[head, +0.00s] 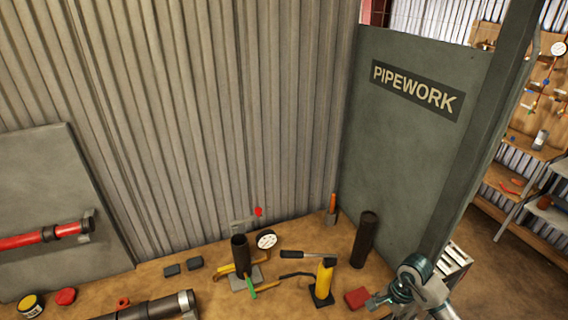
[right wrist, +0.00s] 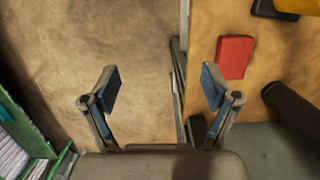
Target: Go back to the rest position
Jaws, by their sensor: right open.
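My right gripper (head: 385,300) is at the bottom right of the head view, by the right front part of the bench. In the right wrist view my right gripper (right wrist: 162,90) has its two fingers spread wide with nothing between them. Bare brown floor and the bench edge lie below it. A red block (right wrist: 235,57) lies on the bench to the right of the fingers, apart from them; it also shows in the head view (head: 357,298). My left gripper is not in view.
The bench holds a dark upright pipe (head: 364,240), a short pipe on a base (head: 240,258), a gauge (head: 266,240), a yellow cylinder (head: 324,282) and a red-capped tin (head: 65,296). A green PIPEWORK panel (head: 400,150) stands at the right. A green rack (right wrist: 45,165) is at lower left.

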